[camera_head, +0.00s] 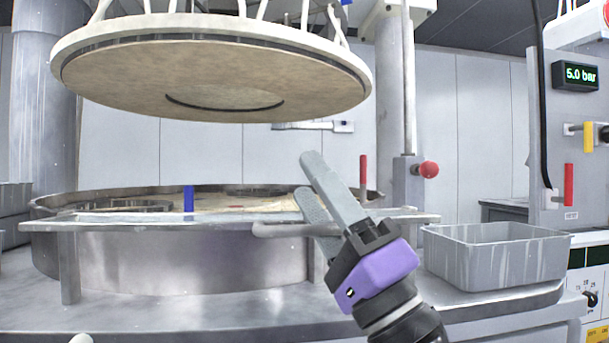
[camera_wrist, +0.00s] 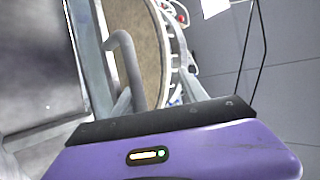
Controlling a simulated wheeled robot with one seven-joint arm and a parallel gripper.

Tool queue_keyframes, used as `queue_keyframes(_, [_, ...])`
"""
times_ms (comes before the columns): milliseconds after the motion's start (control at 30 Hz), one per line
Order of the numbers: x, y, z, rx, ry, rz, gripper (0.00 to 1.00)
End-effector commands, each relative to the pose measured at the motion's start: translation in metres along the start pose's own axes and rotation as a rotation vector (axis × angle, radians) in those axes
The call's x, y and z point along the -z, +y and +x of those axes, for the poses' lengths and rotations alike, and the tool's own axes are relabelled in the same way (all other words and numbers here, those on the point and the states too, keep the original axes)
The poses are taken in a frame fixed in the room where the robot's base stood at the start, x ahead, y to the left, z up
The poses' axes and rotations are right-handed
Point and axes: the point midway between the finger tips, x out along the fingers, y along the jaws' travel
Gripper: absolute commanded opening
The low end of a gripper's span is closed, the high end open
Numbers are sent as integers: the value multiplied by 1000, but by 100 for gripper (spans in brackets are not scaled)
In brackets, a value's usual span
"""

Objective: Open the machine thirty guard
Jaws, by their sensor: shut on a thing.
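A low guard rail (camera_head: 160,222) runs across the front of the round metal basin of the polishing machine and looks lowered. A grey bar handle (camera_head: 285,230) stands out from its front, toward the right. The wrist view shows the bent end of this handle (camera_wrist: 126,62) between my fingers. My gripper (camera_head: 306,176), with a purple body and grey fingers, is shut on the handle, the fingers pointing up and left. The contact itself is partly hidden behind the fingers. No machine number is readable.
A large round upper platen (camera_head: 215,75) hangs over the basin. A grey open bin (camera_head: 495,255) stands on the deck at right. A red-knobbed lever (camera_head: 428,169) is near the column. A display (camera_head: 575,76) reads 5.0 bar. Red and blue upright pegs rise near the basin.

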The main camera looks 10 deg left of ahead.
Motion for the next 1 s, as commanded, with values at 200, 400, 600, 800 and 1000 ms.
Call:
queue_keyframes(200, [4,-5,-36,12,8,-4,34])
queue_keyframes(400, [3,-7,-47,15,7,-3,34])
queue_keyframes(600, [3,-8,-47,15,6,-3,34])
queue_keyframes(800, [3,-6,-50,14,8,-4,34])
queue_keyframes(1000, [3,-1,-61,14,9,-5,34])
